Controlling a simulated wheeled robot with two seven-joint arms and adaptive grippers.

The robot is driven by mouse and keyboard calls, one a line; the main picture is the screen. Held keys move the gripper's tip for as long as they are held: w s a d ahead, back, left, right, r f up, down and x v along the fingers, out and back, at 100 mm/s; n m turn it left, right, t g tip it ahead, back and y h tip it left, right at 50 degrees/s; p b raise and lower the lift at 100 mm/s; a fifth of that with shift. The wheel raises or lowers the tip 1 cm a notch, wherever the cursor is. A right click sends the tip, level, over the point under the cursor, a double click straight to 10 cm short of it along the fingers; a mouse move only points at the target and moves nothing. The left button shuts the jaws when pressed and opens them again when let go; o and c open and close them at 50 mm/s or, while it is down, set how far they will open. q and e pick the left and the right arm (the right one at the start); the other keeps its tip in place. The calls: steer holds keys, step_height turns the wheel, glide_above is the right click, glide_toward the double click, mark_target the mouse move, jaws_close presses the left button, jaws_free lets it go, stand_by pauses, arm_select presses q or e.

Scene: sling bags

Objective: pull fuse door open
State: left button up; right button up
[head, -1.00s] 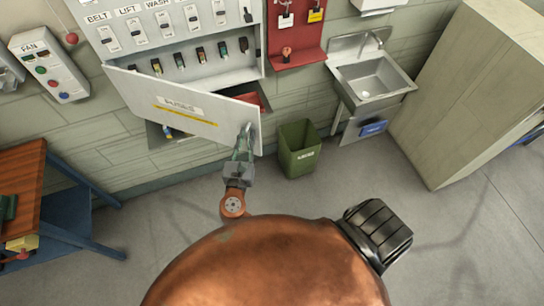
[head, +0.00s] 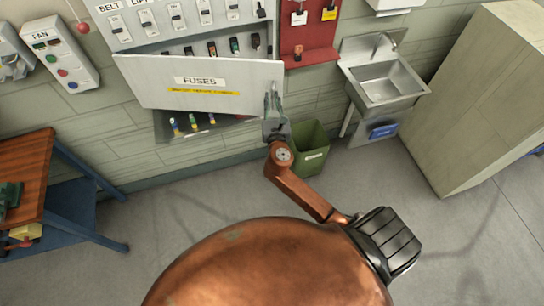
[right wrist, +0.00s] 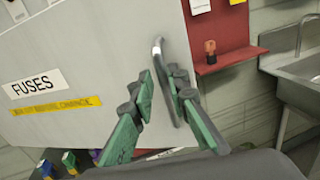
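The white fuse door (head: 190,97) with its FUSES label hangs ajar at the lower part of the wall cabinet, its right edge standing out from it. It also shows in the right wrist view (right wrist: 100,45). A slim metal handle (right wrist: 158,48) is near its right edge. My right gripper (head: 272,98) is at this edge. In the right wrist view its green fingers (right wrist: 160,76) stand partly apart on either side of the handle, with a gap at the left finger; contact at the right finger is unclear. My left gripper is not in view.
Several coloured fuses (head: 193,122) show below the door. A green bin (head: 312,150) stands close below my right gripper, and a metal sink (head: 385,88) is to the right. A workbench (head: 25,165) is at the left. The floor between is clear.

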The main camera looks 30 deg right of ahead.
steer(key=v, duration=0.7)
step_height(320, 180, down, 30)
steer(key=d+m+g+y+b, duration=0.1)
steer(key=m+g+y+b, duration=0.1)
steer(key=m+g, duration=0.3)
steer(key=shift+s+d+r+m+y, duration=0.2)
steer(key=shift+s+d+m+y, duration=0.1)
steer(key=shift+m+y, duration=0.2)
